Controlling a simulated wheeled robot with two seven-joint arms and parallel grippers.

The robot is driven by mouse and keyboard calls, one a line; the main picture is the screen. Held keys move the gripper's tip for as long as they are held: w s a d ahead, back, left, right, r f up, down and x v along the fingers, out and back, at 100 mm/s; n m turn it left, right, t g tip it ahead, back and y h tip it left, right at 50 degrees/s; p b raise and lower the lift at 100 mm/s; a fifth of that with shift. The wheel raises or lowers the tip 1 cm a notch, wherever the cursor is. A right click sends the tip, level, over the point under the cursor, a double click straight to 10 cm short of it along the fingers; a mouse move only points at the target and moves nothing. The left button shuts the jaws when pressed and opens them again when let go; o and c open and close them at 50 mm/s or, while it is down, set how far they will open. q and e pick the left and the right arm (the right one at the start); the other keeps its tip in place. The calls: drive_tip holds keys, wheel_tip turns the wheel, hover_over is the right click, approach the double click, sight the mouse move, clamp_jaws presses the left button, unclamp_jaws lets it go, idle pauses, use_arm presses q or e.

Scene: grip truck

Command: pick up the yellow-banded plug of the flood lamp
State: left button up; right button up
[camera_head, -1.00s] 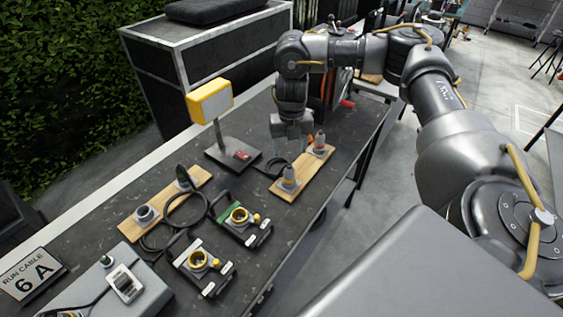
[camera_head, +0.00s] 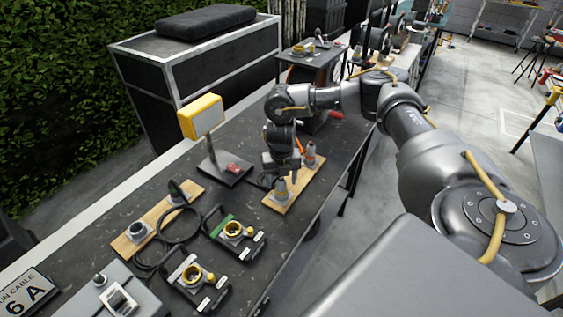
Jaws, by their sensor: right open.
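The flood lamp (camera_head: 201,117) has a yellow housing on a post with a dark base (camera_head: 224,170). A wooden board (camera_head: 279,204) to its right carries two grey plugs. The near plug (camera_head: 281,190) stands at the board's front end, its top partly hidden by my gripper. The far plug (camera_head: 310,151) has an orange part. I cannot tell which plug bears the yellow band. My right gripper (camera_head: 282,169) is open, pointing down just above or behind the near plug; whether it touches is unclear. My left gripper is not in view.
A second wooden board (camera_head: 125,244) holds grey connectors with a looped black cable. Two black-framed boxes with yellow-ringed sockets (camera_head: 234,229) (camera_head: 191,275) stand in front. A grey box (camera_head: 85,294) and a sign (camera_head: 26,295) are at lower left. The dark table's right edge is close to the plug board.

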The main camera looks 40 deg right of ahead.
wheel_tip(320, 180, down, 2)
drive_tip(key=c, duration=1.1)
drive_tip(key=shift+w+r, duration=0.1)
drive_tip(key=shift+r, duration=0.45)
wheel_tip(320, 180, up, 2)
drive_tip(key=shift+r+b, duration=0.1)
drive_tip(key=shift+b, duration=0.25)
drive_tip(key=s+r, duration=0.3)
drive_tip(key=s, duration=0.1)
drive_tip(key=s+r, duration=0.3)
drive_tip(key=s, duration=0.2)
drive_tip(key=s+r, duration=0.3)
drive_tip(key=s, duration=0.2)
drive_tip(key=shift+s+r, duration=0.1)
drive_tip(key=shift+r, duration=0.3)
